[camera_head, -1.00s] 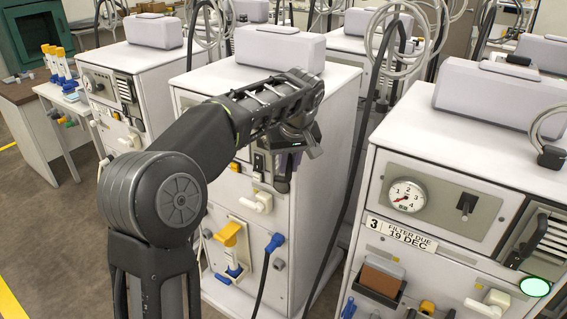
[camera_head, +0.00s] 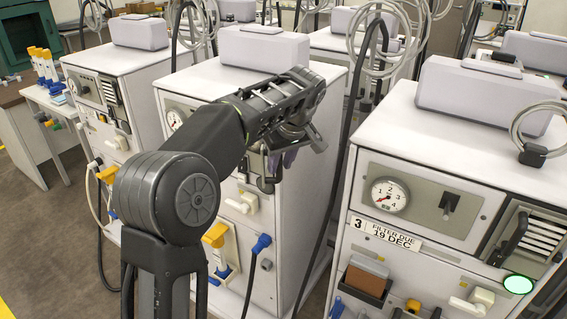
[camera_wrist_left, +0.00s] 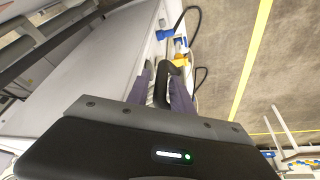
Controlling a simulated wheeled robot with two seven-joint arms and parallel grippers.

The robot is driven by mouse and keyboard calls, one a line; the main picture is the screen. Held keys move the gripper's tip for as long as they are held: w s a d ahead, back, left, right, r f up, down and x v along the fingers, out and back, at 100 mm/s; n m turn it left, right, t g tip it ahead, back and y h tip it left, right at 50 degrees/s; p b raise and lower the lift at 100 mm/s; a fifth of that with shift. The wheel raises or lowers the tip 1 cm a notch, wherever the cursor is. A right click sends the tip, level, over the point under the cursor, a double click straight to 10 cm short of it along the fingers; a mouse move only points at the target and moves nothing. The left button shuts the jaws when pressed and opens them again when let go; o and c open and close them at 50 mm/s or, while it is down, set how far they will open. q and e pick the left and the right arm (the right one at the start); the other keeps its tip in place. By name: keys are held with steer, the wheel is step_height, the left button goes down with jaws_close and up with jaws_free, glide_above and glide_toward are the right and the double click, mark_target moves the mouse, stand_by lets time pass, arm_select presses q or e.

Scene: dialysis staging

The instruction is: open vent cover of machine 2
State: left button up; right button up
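Machine 2 (camera_head: 318,110) is the middle white cabinet in the head view. My left arm crosses in front of it and hides its upper right front, where its vent cover would be, so I cannot see whether the cover is open or closed. My left gripper (camera_head: 284,160) is at that upper right front corner, seen side-on. A dark handle (camera_head: 268,180) hangs by the fingertips. In the left wrist view the gripper's two purple-grey fingers (camera_wrist_left: 166,88) are apart, with a black loop-shaped handle (camera_wrist_left: 173,70) between them. I cannot tell whether they touch it. My right gripper is not in view.
Machine 3 (camera_head: 405,115) stands at right with its slatted vent cover (camera_head: 540,238). Machine 1 (camera_head: 120,65) stands at left. A dark hose (camera_head: 338,180) hangs between machines 2 and 3. A blue connector (camera_head: 262,243) and yellow handle (camera_head: 215,236) sit low on machine 2.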

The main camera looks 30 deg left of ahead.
arm_select(q)
steer(key=o, duration=0.3)
steer(key=shift+w+a+r, duration=0.15)
steer(key=shift+a+r, duration=0.1)
steer(key=shift+a, duration=0.15)
steer(key=shift+d, duration=0.1)
steer(key=shift+d+r, duration=0.1)
steer(key=shift+r, duration=0.15)
steer(key=p+v, duration=0.2)
steer(key=v, duration=0.5)
steer(key=shift+d+f, duration=0.1)
steer(key=shift+d, duration=0.05)
steer(key=shift+s+f, duration=0.1)
steer(key=shift+s, duration=0.15)
